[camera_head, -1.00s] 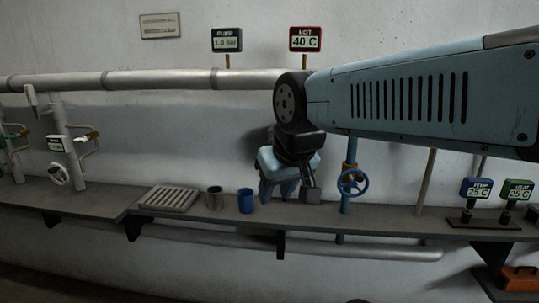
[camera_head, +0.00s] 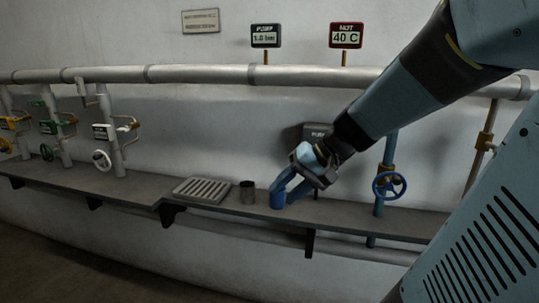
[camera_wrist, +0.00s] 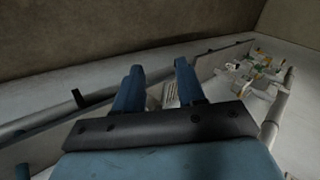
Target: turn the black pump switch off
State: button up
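A dark box labelled PUMP (camera_head: 316,131) is on the wall behind my forearm in the head view. Only its upper part shows; its switch lever and setting are hidden. The switch box does not show in the wrist view.
On the narrow shelf (camera_head: 130,187) stand a grey metal cup (camera_head: 248,191) and a slatted grate (camera_head: 203,190). A blue valve wheel (camera_head: 389,186) is right of my gripper. A PUMP gauge (camera_head: 265,36) and a HOT 40 C display (camera_head: 346,35) stand above the long pipe (camera_head: 210,75).

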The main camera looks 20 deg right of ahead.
jog(key=w+d+f+m+t+y, duration=0.1)
jog(key=w+d+m+t+y, duration=0.1)
jog(key=w+d+m+t, duration=0.7)
jog(key=w+d+f+m+t+h, duration=0.1)
jog(key=w+d+t+h, duration=0.15)
jog(key=d, duration=0.65)
jog(key=w+d+f+m+t+h, duration=0.1)
jog(key=w+d+f+h, duration=0.15)
jog(key=d, duration=0.55)
jog(key=shift+h, duration=0.6)
jog(key=w, duration=0.4)
jog(key=w+a, duration=0.1)
jog(key=w, duration=0.3)
jog(key=w+a+f, duration=0.1)
jog(key=w, duration=0.3)
jog(key=shift+w+f, duration=0.1)
jog(key=shift+w, duration=0.3)
grip_shut()
